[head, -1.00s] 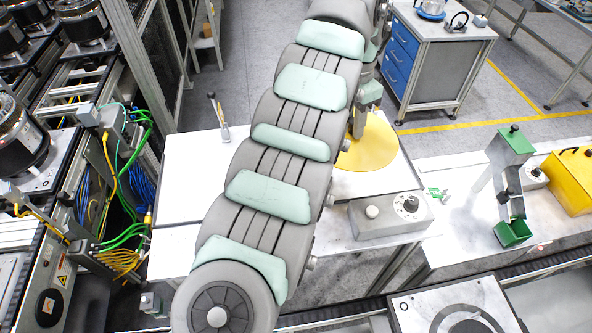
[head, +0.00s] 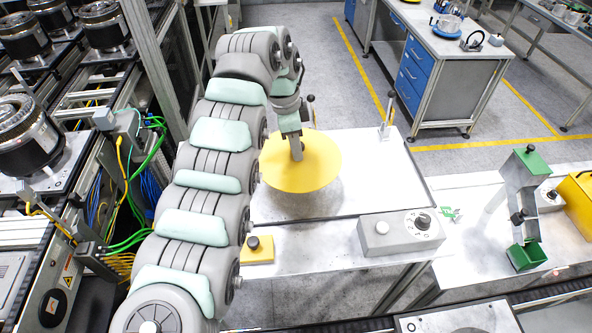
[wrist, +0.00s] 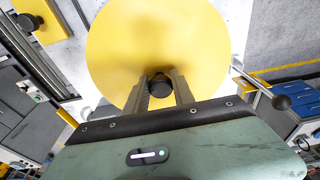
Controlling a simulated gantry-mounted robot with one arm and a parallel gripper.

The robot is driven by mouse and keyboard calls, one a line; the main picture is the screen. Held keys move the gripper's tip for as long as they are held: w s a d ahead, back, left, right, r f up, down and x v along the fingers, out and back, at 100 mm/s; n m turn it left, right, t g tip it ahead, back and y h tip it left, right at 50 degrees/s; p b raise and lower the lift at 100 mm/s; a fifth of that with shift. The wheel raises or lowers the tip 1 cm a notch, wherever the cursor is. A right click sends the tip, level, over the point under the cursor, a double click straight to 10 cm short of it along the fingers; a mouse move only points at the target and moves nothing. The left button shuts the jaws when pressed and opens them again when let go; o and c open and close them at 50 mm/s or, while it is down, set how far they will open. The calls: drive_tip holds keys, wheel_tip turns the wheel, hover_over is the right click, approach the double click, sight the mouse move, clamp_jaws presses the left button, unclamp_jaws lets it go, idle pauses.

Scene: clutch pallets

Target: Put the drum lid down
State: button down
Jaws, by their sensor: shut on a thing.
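The drum lid is a round yellow disc (head: 318,165) with a dark knob in its middle. In the head view it is at or just above the white table top, and I cannot tell whether it touches. My gripper (head: 297,156) points down at the lid's centre. In the wrist view the lid (wrist: 185,45) fills the upper middle, and the two fingers of my gripper (wrist: 160,86) are closed on its dark knob.
The white table (head: 385,190) has free room right of the lid. A grey control box with a dial (head: 400,235) stands at its front edge. A yellow block with a black knob (head: 257,250) lies at the front left. An upright lever (head: 387,115) stands at the back right.

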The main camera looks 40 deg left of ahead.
wheel_tip(320, 180, down, 10)
drive_tip(key=p, duration=0.2)
drive_tip(key=shift+r+p, duration=0.2)
drive_tip(key=shift+p, duration=0.1)
drive_tip(key=shift+f, duration=0.35)
drive_tip(key=shift+f, duration=0.2)
drive_tip(key=c, duration=1.1)
unclamp_jaws()
drive_tip(key=shift+o, duration=0.2)
drive_tip(key=shift+r, duration=0.1)
drive_tip(key=r+b, duration=0.1)
drive_tip(key=r, duration=0.3)
drive_tip(key=s+a+r+b, duration=0.1)
drive_tip(key=r+b, duration=0.1)
drive_tip(key=r, duration=0.2)
drive_tip(key=r+b, duration=0.1)
drive_tip(key=r, duration=0.3)
drive_tip(key=shift+s+a, duration=0.15)
drive_tip(key=shift+s, duration=0.1)
